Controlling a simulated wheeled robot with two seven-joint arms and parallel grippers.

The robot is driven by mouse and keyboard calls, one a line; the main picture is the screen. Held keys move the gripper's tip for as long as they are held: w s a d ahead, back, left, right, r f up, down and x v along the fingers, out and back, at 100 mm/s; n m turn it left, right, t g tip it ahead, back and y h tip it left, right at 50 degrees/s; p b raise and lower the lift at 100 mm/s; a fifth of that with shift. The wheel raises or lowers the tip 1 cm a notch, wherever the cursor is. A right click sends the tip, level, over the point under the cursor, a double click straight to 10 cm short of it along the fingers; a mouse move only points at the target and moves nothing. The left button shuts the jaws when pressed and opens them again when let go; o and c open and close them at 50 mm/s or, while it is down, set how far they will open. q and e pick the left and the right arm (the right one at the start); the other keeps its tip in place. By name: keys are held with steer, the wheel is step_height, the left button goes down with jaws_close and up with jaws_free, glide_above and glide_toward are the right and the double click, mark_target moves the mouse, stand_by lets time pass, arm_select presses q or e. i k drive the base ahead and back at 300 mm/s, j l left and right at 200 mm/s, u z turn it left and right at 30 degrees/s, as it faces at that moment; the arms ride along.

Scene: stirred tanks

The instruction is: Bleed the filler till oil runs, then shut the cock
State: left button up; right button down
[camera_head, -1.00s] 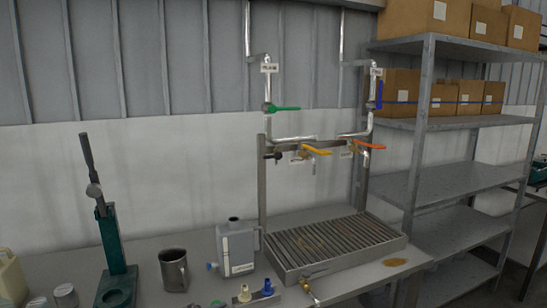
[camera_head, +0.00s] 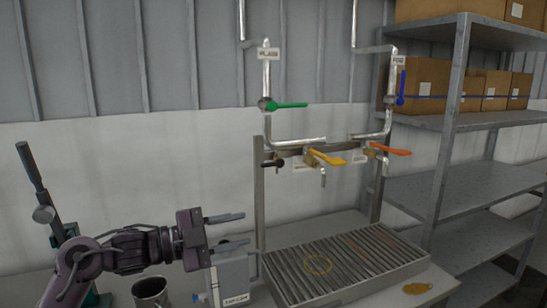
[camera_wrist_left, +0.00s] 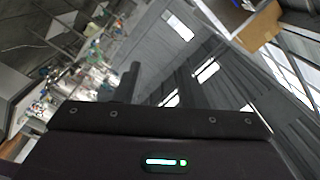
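Pipework stands on a frame above a slatted drip tray (camera_head: 395,277). A green lever (camera_head: 288,105) on the left pipe points right. A blue lever (camera_head: 401,88) on the right pipe stands upright. Below, a yellow lever (camera_head: 327,158) and an orange lever (camera_head: 388,149) sit over brass cocks and point right, slightly down. Which one is the filler's cock I cannot tell. No running oil is visible at the spouts. My left gripper (camera_head: 230,232) is open and empty, left of the frame and above the grey can (camera_head: 232,280). My right gripper is not in view.
A metal mug (camera_head: 149,290) stands at the lower left, near a green lever press (camera_head: 42,214). Grey shelves with boxes (camera_head: 415,85) stand at right.

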mark_target(270, 164)
steer(key=i, duration=1.15)
